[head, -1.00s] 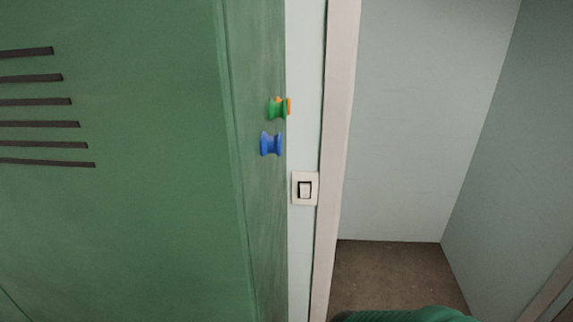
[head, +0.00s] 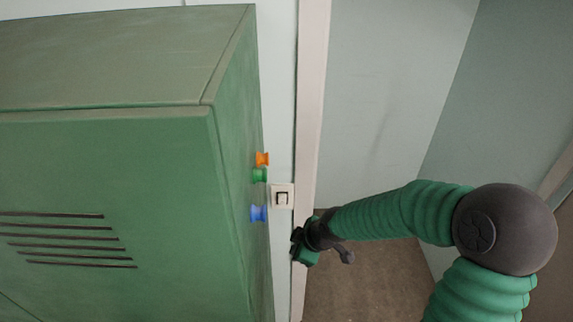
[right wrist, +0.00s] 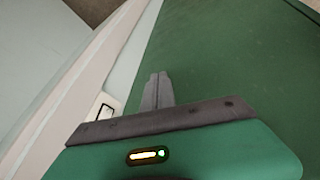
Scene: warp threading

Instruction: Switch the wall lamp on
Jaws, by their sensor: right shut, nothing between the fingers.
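The white wall switch (head: 282,197) sits on the narrow wall strip between the green locker and the door frame. It also shows in the right wrist view (right wrist: 104,107), to the left of the fingers and partly hidden by my gripper body. My right gripper (head: 301,246) is just below and right of the switch in the head view, apart from it. In the right wrist view its fingers (right wrist: 158,88) are shut together and empty. No wall lamp shows in these frames. My left gripper is not in view.
The green locker (head: 150,170) fills the left side. Orange (head: 262,158), green (head: 259,175) and blue (head: 258,213) knobs stick out from its side near the switch. The pale door frame (head: 311,120) stands right of the switch, with an open doorway beyond.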

